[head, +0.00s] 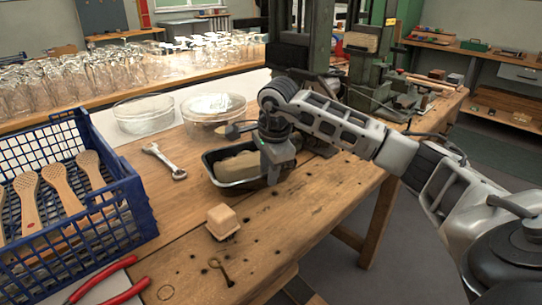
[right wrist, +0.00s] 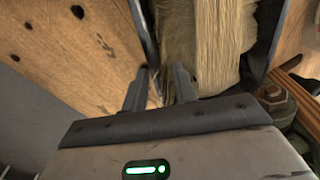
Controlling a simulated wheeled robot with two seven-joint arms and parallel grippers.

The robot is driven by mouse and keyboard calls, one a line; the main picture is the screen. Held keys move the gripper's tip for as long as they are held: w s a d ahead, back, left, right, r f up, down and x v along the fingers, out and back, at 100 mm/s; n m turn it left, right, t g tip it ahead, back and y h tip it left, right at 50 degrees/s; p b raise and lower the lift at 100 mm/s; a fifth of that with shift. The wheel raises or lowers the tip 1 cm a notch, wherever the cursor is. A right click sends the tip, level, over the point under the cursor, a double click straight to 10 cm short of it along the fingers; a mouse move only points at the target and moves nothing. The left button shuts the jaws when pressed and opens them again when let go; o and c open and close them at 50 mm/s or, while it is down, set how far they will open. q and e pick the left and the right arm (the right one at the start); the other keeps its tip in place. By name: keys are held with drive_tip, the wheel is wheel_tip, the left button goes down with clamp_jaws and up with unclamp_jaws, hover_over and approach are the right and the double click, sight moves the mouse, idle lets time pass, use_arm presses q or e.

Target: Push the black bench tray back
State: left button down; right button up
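The black bench tray (head: 236,185) sits on the wooden bench, in the middle of the head view. A bundle of pale bristle fibre (head: 238,166) lies in it. My right gripper (head: 275,172) points down at the tray's right end. In the right wrist view, the fingers of my right gripper (right wrist: 160,88) are apart. The tray's dark wall (right wrist: 146,32) runs down toward the gap between them, with the bristle fibre (right wrist: 205,45) beyond it. I cannot tell whether the fingers touch the wall. My left gripper is not in view.
A blue crate (head: 135,190) with wooden brush handles stands at the left. A green machine (head: 305,35) stands behind.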

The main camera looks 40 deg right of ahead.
drive_tip(key=shift+w+f, duration=0.1)
drive_tip(key=shift+f, duration=0.45)
clamp_jaws()
drive_tip(key=shift+r, duration=0.1)
drive_tip(key=shift+d, duration=0.15)
